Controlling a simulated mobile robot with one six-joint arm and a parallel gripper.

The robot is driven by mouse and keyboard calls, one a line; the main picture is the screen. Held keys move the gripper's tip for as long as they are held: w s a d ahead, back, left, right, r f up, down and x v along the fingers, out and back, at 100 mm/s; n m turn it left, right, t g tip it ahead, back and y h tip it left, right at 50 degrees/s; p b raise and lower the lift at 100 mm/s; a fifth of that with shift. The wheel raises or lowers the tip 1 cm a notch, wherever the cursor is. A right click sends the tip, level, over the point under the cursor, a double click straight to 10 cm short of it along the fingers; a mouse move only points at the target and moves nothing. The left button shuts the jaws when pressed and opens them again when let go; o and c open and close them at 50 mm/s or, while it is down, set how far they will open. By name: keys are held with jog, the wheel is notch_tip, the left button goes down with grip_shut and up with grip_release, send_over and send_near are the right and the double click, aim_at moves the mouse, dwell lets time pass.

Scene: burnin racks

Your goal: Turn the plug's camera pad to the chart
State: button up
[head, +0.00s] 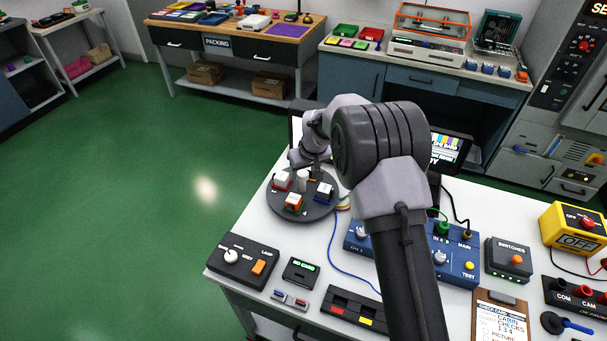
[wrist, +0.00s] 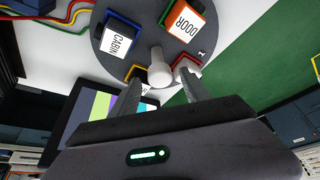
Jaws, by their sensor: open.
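A round dark turntable (head: 308,212) lies at the far left of the white bench, with a pale upright knob (head: 303,178) at its middle. Small pads stand around it: one red-rimmed (head: 282,182), one orange and green (head: 294,204), one blue-rimmed (head: 325,191). A colour-striped panel (wrist: 98,112) is partly hidden behind my gripper.
A colour-bar screen (head: 447,149) stands behind my arm. A blue box (head: 456,268) with knobs and cables is right of the turntable. A black dial box (head: 243,260) and a small green display (head: 300,271) sit in front. Green floor is clear at left.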

jog(key=shift+w+f, duration=0.15)
jog(key=shift+f, duration=0.2)
grip_shut()
dwell(1.2)
